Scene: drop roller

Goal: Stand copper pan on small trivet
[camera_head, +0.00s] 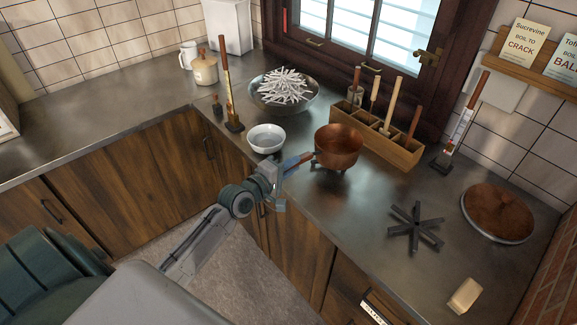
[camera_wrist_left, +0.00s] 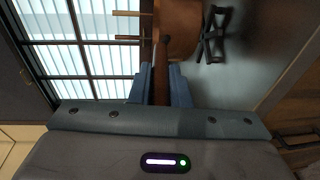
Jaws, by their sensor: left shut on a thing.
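The copper pan (camera_head: 338,146) is upright over the counter, its handle pointing left and toward me. My left gripper (camera_head: 287,169) is shut on the pan's handle; in the left wrist view the handle (camera_wrist_left: 161,75) lies between the two blue fingers. The small trivet (camera_head: 343,169) is black and mostly hidden beneath the pan in the head view. In the left wrist view the trivet (camera_wrist_left: 213,36) shows close beside the pan's base (camera_wrist_left: 180,30). I cannot tell whether they touch. My right gripper is not in view.
A larger black star-shaped trivet (camera_head: 416,227) lies right of the pan. A round copper-topped piece (camera_head: 497,212) lies farther right. A white bowl (camera_head: 266,138) is left of the pan, and a wooden tool rack (camera_head: 400,153) stands close behind it. A pale block (camera_head: 465,296) lies near the front.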

